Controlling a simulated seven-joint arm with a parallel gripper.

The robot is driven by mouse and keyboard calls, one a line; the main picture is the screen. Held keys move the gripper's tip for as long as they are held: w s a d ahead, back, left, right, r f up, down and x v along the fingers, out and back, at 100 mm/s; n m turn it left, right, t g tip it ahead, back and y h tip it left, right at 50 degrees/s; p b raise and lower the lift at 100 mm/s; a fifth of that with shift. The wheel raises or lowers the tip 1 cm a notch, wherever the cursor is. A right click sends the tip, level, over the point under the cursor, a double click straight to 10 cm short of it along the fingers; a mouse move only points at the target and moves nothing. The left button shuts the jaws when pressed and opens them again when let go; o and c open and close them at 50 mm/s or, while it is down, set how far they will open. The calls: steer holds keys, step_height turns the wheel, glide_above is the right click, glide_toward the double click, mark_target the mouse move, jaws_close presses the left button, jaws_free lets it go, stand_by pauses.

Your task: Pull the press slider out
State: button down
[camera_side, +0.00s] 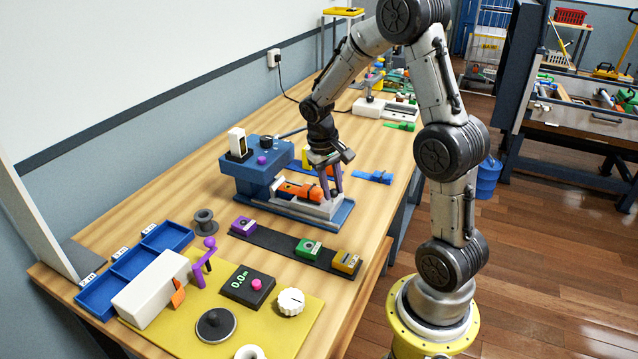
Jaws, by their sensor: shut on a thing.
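The blue press (256,163) stands on the wooden bench, with a low blue base reaching toward the right. Its light grey press slider (303,208) lies along that base, out in front of the press body, with an orange piece (303,190) on it. My gripper (332,190) points down at the slider's right end, with its purple fingers shut on the slider there. The exact grip point is small and partly hidden by the fingers. How far the slider's rear end reaches into the press is hidden.
A dark strip with purple (244,225), green (308,248) and yellow (346,262) blocks lies in front of the press. A blue strap piece (374,177) lies to the right. A yellow panel (210,338) with knobs and blue trays (135,265) are at the lower left.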

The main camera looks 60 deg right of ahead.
steer(key=s, duration=0.7)
steer(key=shift+s+r, duration=0.1)
steer(key=shift+s, duration=0.05)
steer(key=c, duration=0.7)
jaws_free()
steer(key=shift+o, duration=0.3)
steer(key=shift+r, duration=0.3)
step_height(320, 180, up, 13)
steer(key=w+a, duration=0.1)
steer(key=a, duration=0.1)
steer(key=shift+w+a, duration=0.15)
steer(key=shift+w, duration=0.1)
